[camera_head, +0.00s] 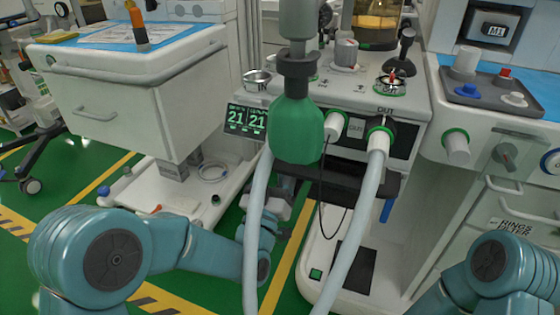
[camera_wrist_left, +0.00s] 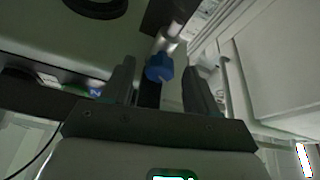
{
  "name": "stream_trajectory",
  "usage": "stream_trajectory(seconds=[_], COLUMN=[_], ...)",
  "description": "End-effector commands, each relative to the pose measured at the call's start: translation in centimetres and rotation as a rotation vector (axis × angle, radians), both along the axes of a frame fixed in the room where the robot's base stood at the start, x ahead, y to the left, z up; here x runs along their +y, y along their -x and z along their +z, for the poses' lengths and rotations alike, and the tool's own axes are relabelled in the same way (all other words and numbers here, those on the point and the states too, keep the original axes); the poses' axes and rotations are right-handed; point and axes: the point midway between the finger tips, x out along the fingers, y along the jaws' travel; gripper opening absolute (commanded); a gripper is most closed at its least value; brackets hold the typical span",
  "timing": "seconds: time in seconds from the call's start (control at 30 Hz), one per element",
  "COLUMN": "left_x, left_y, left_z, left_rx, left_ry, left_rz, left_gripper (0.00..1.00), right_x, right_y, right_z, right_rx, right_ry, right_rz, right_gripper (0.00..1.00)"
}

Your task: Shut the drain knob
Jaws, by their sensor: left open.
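The blue drain knob (camera_wrist_left: 159,67) shows in the left wrist view, on a pale metal stem below the underside of the machine. My left gripper (camera_wrist_left: 160,86) is open, with one dark finger on each side of the knob in the picture. I cannot tell whether the fingers touch it or how deep it lies between them. In the head view my left arm reaches under the machine, and its gripper is largely hidden behind the hoses and the green bag. I cannot make out the knob there. My right gripper is out of view.
Two pale hoses (camera_head: 258,225) and the green bag (camera_head: 298,130) hang in front of the machine (camera_head: 420,105). A thin black cable hangs between the hoses. A white drawer cart (camera_head: 105,110) stands at left. A white cabinet front (camera_wrist_left: 285,60) lies right in the wrist view.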

Motion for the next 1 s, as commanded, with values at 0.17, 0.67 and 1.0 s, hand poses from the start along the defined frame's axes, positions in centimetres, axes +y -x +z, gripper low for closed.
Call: stream_trajectory(seconds=[0.17, 0.67, 1.0], left_x=[-0.03, -0.01, 0.28], left_y=[0.27, 0.38, 0.09], left_z=[0.10, 0.11, 0.19], left_rx=[0.001, 0.001, -0.083], left_ry=[0.000, 0.000, -0.255], left_rz=[0.000, 0.000, 0.002], left_gripper=[0.59, 0.03, 0.03], right_x=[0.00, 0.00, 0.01], right_y=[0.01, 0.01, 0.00], right_z=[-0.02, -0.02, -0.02], right_rx=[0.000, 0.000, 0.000], right_ry=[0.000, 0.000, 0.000], right_rz=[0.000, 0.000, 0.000], right_gripper=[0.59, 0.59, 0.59])
